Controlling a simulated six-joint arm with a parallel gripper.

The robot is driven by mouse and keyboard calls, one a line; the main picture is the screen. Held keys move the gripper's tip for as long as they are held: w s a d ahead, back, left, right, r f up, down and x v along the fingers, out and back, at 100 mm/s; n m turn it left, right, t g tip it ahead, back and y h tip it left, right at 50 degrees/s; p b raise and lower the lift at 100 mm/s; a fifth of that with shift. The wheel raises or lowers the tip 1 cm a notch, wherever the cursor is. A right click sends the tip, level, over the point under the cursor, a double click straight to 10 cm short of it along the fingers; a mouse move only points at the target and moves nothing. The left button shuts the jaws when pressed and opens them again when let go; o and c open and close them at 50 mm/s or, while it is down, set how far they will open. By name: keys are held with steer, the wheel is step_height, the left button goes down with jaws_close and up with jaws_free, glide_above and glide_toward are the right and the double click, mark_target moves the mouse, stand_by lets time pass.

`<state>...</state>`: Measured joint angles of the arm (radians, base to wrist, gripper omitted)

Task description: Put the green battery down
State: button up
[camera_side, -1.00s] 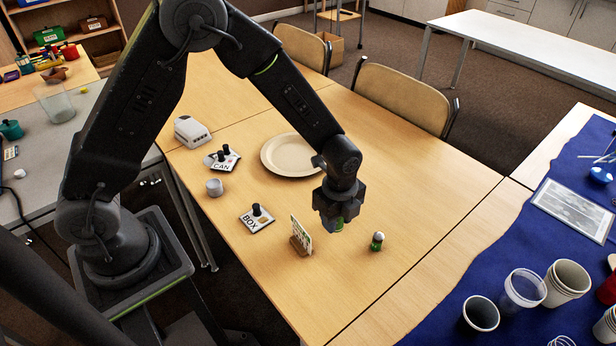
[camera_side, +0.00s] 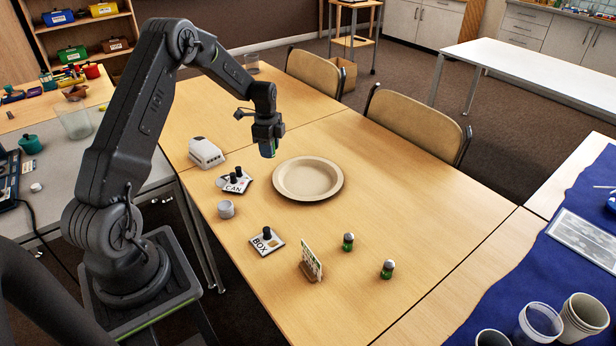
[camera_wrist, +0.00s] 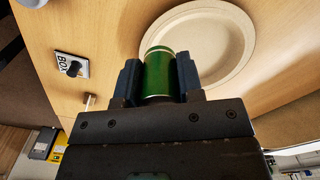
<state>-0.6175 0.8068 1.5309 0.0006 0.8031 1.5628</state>
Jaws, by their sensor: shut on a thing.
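My gripper (camera_side: 268,140) is shut on a green battery (camera_wrist: 160,76), which sticks out between the two fingers in the wrist view. In the side view the held battery (camera_side: 268,150) hangs roughly upright in the air, near the far left rim of the round beige plate (camera_side: 283,190). Part of the plate (camera_wrist: 238,78) shows behind the battery in the wrist view. The plate looks empty.
A CAN card (camera_side: 234,182) and a BOX card (camera_side: 267,242) with black knobs lie left of the plate. A grey cup (camera_side: 226,209), a white device (camera_side: 206,153) and an upright card in a holder (camera_side: 311,262) stand nearby. The table right of the plate is clear.

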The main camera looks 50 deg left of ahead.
glide_above(308, 186)
step_height(308, 186, down, 7)
steer(key=shift+w+a, duration=0.1)
steer(key=shift+f, duration=1.9)
steer(key=shift+f, duration=0.15)
steer(key=o, duration=1)
steer(key=shift+c, duration=0.2)
